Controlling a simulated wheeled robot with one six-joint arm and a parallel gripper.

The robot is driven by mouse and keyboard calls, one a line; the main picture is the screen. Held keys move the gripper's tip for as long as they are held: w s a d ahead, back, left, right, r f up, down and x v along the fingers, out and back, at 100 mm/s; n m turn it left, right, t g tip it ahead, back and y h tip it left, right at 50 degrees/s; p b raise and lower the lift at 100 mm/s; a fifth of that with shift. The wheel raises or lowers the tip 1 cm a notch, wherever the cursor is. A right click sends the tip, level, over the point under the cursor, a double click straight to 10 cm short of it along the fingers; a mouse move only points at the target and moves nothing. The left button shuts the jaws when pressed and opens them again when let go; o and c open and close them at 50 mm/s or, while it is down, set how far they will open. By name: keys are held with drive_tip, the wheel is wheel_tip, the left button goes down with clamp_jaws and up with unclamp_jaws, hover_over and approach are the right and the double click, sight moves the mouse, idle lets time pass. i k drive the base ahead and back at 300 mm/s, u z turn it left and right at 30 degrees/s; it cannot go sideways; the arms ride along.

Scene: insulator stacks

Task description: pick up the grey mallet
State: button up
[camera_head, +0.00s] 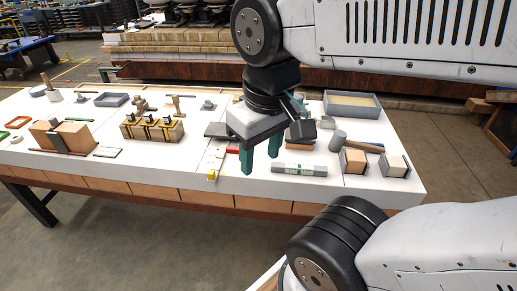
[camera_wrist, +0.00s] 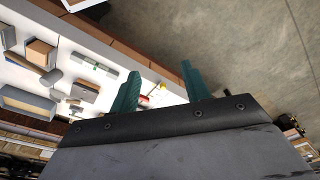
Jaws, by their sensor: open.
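The grey mallet (camera_head: 338,137) lies on the right part of the white table, its grey cylindrical head to the left and its wooden handle pointing right. In the wrist view its grey head (camera_wrist: 51,79) shows at the left, outside the fingers. My gripper (camera_head: 260,158) is open and empty, with its green fingers pointing down over the table's front middle, left of the mallet. In the wrist view the gripper (camera_wrist: 160,75) has its two fingers apart, with nothing held between them.
A grey level (camera_head: 299,169) lies near the front edge, right of my fingers. Yellow-banded blocks (camera_head: 152,129) stand to the left of my gripper.

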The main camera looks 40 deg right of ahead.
sight(338, 140)
drive_tip(key=z, duration=0.8)
drive_tip(key=k, duration=0.15)
drive_tip(key=z, duration=0.85)
